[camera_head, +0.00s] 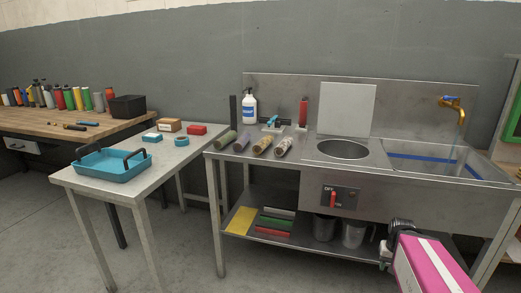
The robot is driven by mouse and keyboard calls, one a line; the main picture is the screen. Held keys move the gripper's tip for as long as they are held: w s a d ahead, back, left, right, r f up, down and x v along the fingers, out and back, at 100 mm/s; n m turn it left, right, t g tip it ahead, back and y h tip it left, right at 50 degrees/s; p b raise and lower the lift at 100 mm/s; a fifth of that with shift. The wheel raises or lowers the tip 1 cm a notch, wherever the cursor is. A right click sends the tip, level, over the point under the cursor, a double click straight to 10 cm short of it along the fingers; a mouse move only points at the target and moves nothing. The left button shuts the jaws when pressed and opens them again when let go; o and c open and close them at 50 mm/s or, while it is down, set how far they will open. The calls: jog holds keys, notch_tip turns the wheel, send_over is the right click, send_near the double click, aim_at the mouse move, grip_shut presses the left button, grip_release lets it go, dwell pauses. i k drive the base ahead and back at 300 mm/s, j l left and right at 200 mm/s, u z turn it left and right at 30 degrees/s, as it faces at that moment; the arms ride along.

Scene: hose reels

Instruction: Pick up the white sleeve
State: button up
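Several roller sleeves lie side by side on the left part of the steel sink bench. The pale, whitish one, speckled with brown (283,146), is the rightmost, just left of the round basin. A tan sleeve (262,145), a purple-grey sleeve (242,142) and a green sleeve (226,140) lie to its left. My arm, pink with a white stripe, shows at the bottom right with a dark end part, my gripper (394,243), in front of the bench. It is well apart from the sleeves. Its fingers cannot be made out clearly.
Behind the sleeves stand a white pump bottle (249,106) and a red bottle (303,112). A round basin (342,149) and a sink with a brass tap (455,106) are to the right. A side table (140,178) at left holds a blue tray (112,171).

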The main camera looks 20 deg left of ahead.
aim_at(279, 151)
jog(key=i+u, duration=0.15)
jog(key=u, duration=0.3)
jog(key=i+l+u, duration=0.1)
jog(key=u, duration=0.35)
jog(key=i+l+u, duration=0.1)
jog(key=u, duration=0.35)
jog(key=z, duration=0.15)
